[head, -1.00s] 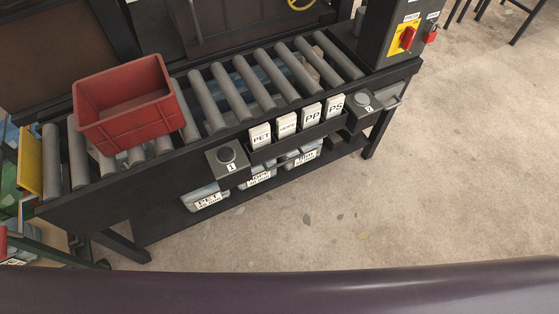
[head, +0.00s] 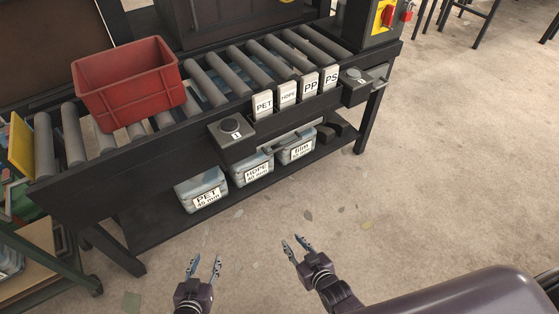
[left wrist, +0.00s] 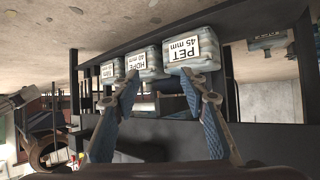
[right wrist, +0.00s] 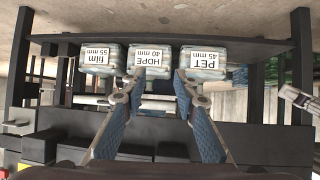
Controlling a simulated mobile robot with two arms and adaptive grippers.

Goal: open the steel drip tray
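I cannot identify the steel drip tray for certain. A grey metal piece with a bar handle (head: 377,77) shows at the right end of the roller conveyor in the head view, small and partly hidden behind the button box; it may be the tray. My left gripper (head: 205,263) is open and empty over the floor in front of the bench. My right gripper (head: 294,246) is open and empty to its right, also apart from the bench. Both wrist views show spread fingers with nothing between them, facing the labelled bins on the lower shelf.
A red crate (head: 130,92) sits on the conveyor rollers. Button boxes (head: 231,133) and labelled cards (head: 288,95) line the bench front. Labelled bins (head: 202,190) stand on the lower shelf (head: 150,228). A green-framed cart (head: 50,270) is at left. Floor at right is open.

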